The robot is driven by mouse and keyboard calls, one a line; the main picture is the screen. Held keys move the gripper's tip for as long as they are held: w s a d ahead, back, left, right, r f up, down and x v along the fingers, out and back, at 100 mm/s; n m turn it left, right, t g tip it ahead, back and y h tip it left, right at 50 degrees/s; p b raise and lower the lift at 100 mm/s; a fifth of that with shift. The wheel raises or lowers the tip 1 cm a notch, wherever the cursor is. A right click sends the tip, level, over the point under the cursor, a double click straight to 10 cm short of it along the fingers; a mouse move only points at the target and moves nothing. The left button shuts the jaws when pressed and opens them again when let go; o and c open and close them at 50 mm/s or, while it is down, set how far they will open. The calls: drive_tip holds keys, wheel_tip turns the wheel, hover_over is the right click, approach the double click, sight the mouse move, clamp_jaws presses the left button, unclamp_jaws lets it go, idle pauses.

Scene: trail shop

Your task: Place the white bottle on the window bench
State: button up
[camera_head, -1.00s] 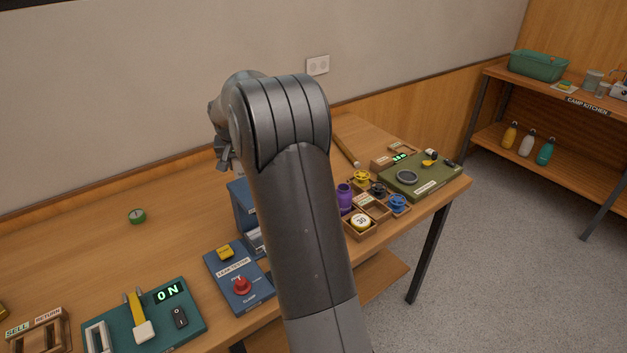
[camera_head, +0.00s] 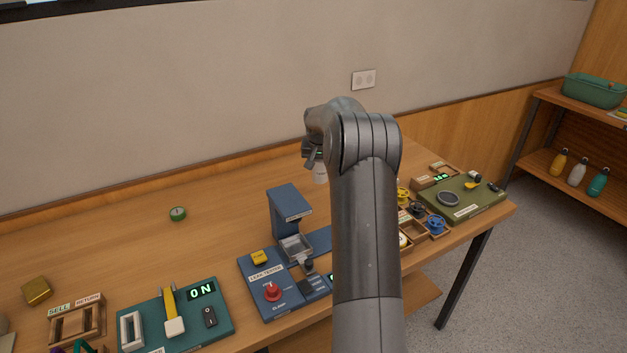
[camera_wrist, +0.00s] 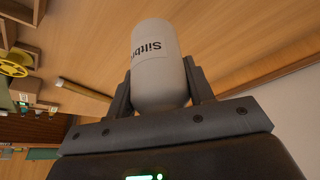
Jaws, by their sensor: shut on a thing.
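My gripper (camera_head: 314,160) is shut on a white bottle, held above the wooden bench (camera_head: 130,250) along the wall. In the wrist view the white bottle (camera_wrist: 155,75) sits between the two fingers, with dark lettering partly readable on its side. In the head view only a small part of the bottle (camera_head: 320,174) shows beside my arm. Another white bottle (camera_head: 577,172) stands on the lower shelf at the right. I cannot tell from these frames which surface is the window bench.
The blue leak tester (camera_head: 289,203) stands near the bench's middle front. A teal panel (camera_head: 220,325) reads ON.

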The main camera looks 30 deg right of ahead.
drive_tip(key=shift+w+a+f, duration=0.45)
drive_tip(key=shift+w+f, duration=0.15)
drive_tip(key=shift+f, duration=0.5)
drive_tip(key=shift+w+a+f, duration=0.5)
drive_tip(key=shift+w+f, duration=0.1)
drive_tip(key=shift+f, duration=0.55)
drive_tip(key=shift+w+a+f, duration=0.45)
drive_tip(key=shift+w+f, duration=0.15)
drive_tip(key=shift+f, duration=0.5)
drive_tip(key=shift+f, duration=0.1)
drive_tip(key=o, duration=1.1)
